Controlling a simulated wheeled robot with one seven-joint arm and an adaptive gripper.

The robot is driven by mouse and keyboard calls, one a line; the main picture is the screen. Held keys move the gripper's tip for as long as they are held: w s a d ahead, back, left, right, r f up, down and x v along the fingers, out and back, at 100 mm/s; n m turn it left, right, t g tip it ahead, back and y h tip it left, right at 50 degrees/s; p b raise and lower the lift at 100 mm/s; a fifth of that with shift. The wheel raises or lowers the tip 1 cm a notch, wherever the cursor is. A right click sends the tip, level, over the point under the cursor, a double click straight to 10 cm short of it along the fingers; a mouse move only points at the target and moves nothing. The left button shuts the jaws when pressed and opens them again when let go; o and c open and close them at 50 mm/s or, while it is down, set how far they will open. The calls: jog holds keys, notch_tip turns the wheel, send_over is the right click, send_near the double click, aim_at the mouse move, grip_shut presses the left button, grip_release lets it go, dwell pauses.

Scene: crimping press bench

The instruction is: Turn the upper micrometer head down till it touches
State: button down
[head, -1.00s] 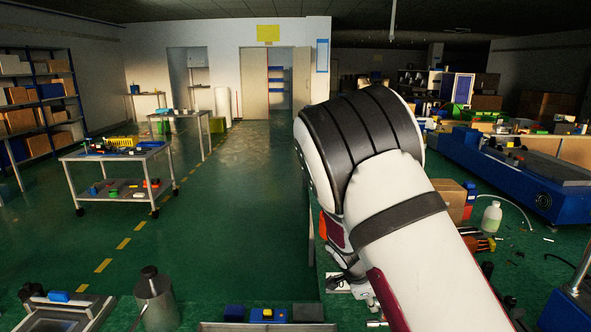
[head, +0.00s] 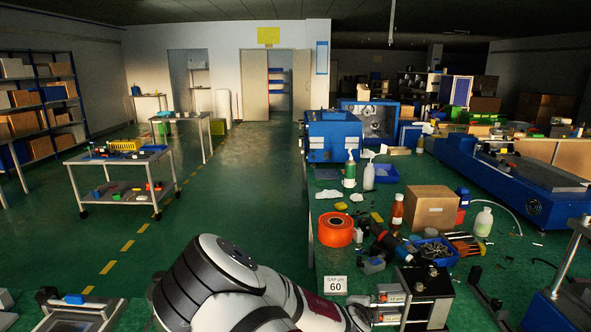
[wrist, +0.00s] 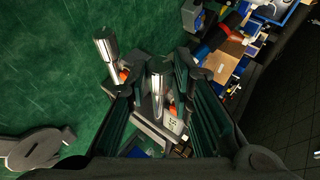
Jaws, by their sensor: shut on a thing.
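The black press block (head: 432,287) stands at the bench's front, with small pale fittings on its left side. The gap card (head: 335,285) beside it reads 60. In the wrist view one silver micrometer head (wrist: 157,86) stands between my gripper's (wrist: 168,80) two dark green-padded fingers, which are shut on it. A second silver micrometer head (wrist: 105,45) stands apart, outside the left finger. I cannot tell from the views which head is the upper one. The contact point of the held head is hidden.
An orange spool (head: 335,229), a cardboard box (head: 431,208), a blue bin (head: 436,251) and bottles (head: 397,212) crowd the bench behind.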

jog(key=c, duration=1.4)
grip_release()
jog(key=p+v, duration=0.4)
jog(key=v, duration=0.2)
